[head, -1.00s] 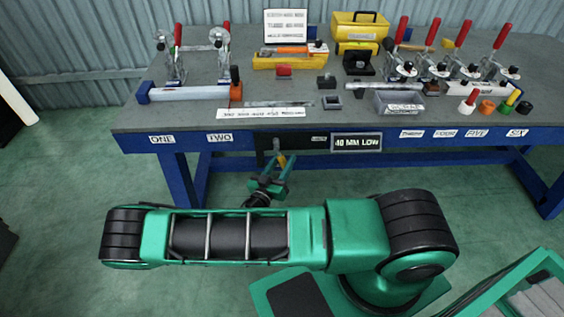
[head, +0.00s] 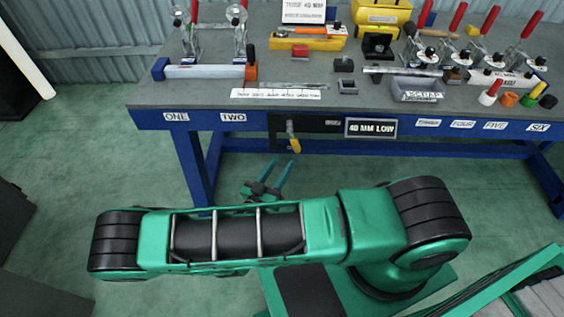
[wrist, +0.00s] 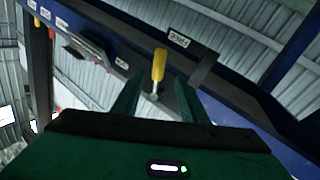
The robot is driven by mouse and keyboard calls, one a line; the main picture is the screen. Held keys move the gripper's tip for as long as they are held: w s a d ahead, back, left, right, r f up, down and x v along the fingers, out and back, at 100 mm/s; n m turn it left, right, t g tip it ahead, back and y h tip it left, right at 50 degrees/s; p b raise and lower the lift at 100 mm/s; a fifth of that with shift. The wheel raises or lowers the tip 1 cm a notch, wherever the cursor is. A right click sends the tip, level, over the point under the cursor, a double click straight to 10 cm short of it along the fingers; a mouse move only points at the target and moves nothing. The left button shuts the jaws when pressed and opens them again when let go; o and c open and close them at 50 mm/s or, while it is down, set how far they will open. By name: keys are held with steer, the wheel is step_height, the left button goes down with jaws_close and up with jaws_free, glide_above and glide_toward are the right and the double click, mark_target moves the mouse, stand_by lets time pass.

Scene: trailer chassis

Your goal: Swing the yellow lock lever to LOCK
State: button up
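The yellow lock lever (head: 294,145) hangs below a pivot on a black plate (head: 318,126) at the bench's front edge, its handle pointing down. In the wrist view the yellow handle (wrist: 158,65) shows ahead, in line with the gap between my fingers. My gripper (head: 282,163) is open, below and in front of the lever, and looks empty and apart from it. It also shows in the wrist view (wrist: 158,84) with two green fingers spread. A small white label (head: 333,123) is on the plate to the right of the lever; I cannot read it in the head view.
A "40 MM LOW" sign (head: 370,128) is fixed on the bench front right of the lever. The grey bench top (head: 200,93) carries clamps, bins and blocks. A blue bench leg (head: 193,165) stands left of my gripper. The floor under the bench is clear.

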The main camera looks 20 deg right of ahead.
steer(key=shift+a+f, duration=0.1)
steer(key=c, duration=1)
steer(key=shift+w+a+n, duration=0.1)
steer(key=shift+a+n, duration=0.1)
steer(key=shift+n, duration=0.3)
jaws_close()
steer(key=w+a+f+n+g+h, duration=0.1)
steer(key=a+f+n+h, duration=0.25)
steer(key=a+n, duration=0.8)
steer(key=w+d+r+n, duration=0.1)
steer(key=w+d+n, duration=0.1)
steer(key=d, duration=0.5)
steer(key=w+d+r+n, duration=0.1)
steer(key=w+d, duration=0.1)
steer(key=d, duration=0.6)
steer(key=shift+w+d+r+n+y, duration=0.25)
steer(key=shift+r+n+y, duration=0.1)
steer(key=shift+r+y, duration=0.1)
